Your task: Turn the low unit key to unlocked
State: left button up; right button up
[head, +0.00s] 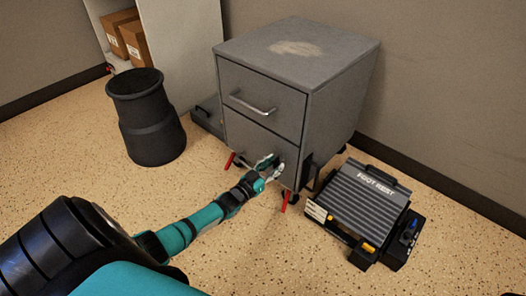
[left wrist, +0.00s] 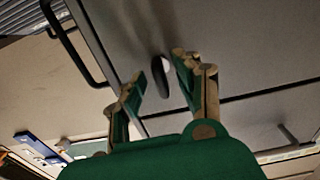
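The low unit (head: 265,80) is a grey two-drawer cabinet on the floor, with a silver handle (head: 252,104) on its upper drawer. My left gripper (head: 269,168) is at the right part of its lower front. In the left wrist view, the open fingers (left wrist: 157,82) stand on either side of a small dark key (left wrist: 160,76) on the grey front. I see a gap between the key and the fingers, and cannot tell of any contact. In the head view the fingers partly cover the key area. The lock's marking is not readable. My right gripper is not in view.
A grey foot rest (head: 368,196) lies on the floor right of the unit. A black bin (head: 147,118) stands to the left. Red upright pieces (head: 284,201) show at the unit's base. A shelf with cardboard boxes (head: 135,43) is at the back left. Speckled floor in front is clear.

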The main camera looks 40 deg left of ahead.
pick_arm(q)
jog(key=s, duration=1)
jog(key=shift+s+a, duration=0.25)
jog(key=shift+a, duration=0.15)
